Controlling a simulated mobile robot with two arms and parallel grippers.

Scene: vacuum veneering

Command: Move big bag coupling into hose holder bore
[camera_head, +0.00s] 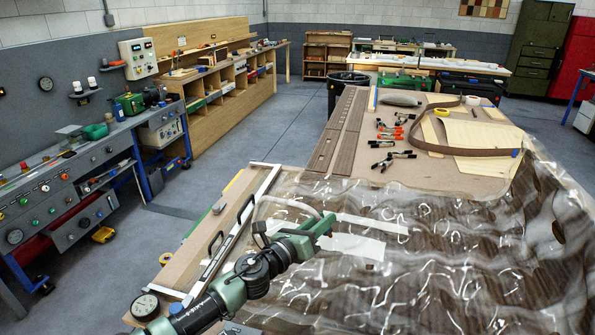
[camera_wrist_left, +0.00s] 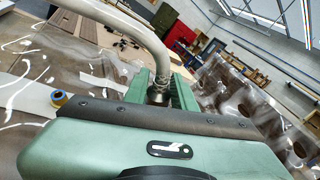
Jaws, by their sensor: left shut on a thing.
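My left gripper (camera_head: 324,226) reaches over the near left part of the big clear plastic bag (camera_head: 430,265). It is shut on the big bag coupling, a small metal fitting (camera_wrist_left: 158,93) at the end of a pale hose (camera_wrist_left: 128,22). In the left wrist view the coupling sits between the green fingers. In the head view the gripper hides the coupling, and the hose (camera_head: 280,201) arches from it to the left. I cannot make out the hose holder bore in either view. My right gripper is not in view.
Left of the bag lies a long framed board with black handles (camera_head: 216,243). A round gauge (camera_head: 145,305) shows at the lower left. Black clamps (camera_head: 391,160), a brown strap (camera_head: 418,143) and thin sheets lie at the table's far end. The floor (camera_head: 240,135) beyond is open.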

